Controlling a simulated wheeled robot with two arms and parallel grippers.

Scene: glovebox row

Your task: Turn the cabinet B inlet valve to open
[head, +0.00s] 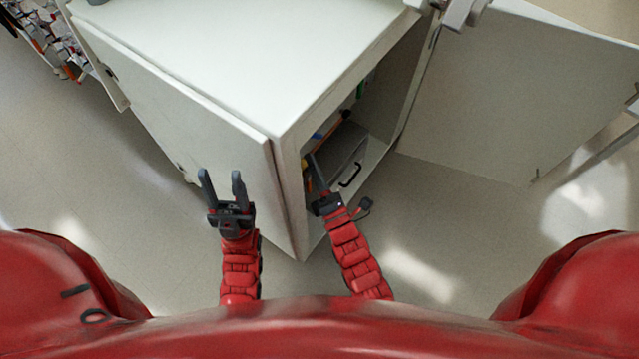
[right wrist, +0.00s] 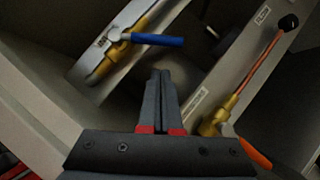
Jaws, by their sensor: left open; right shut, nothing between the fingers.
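My right gripper (head: 313,163) reaches into the open front of a white cabinet (head: 287,150). Its fingers are shut and empty in the right wrist view (right wrist: 160,78). That view shows a brass valve (right wrist: 112,52) with a blue lever (right wrist: 158,40) above and left of the fingertips. A second brass valve (right wrist: 216,118) with an orange lever (right wrist: 256,153) is at the lower right. The fingers appear apart from both levers. The labels are too small to read, so I cannot tell which valve is the inlet. My left gripper (head: 221,180) is open and empty outside the cabinet.
An open door (head: 510,90) stands to the right of the cabinet opening. A grey panel with a black handle (head: 350,175) is inside, close to my right gripper. A copper pipe (right wrist: 262,65) leads to a black knob (right wrist: 288,22).

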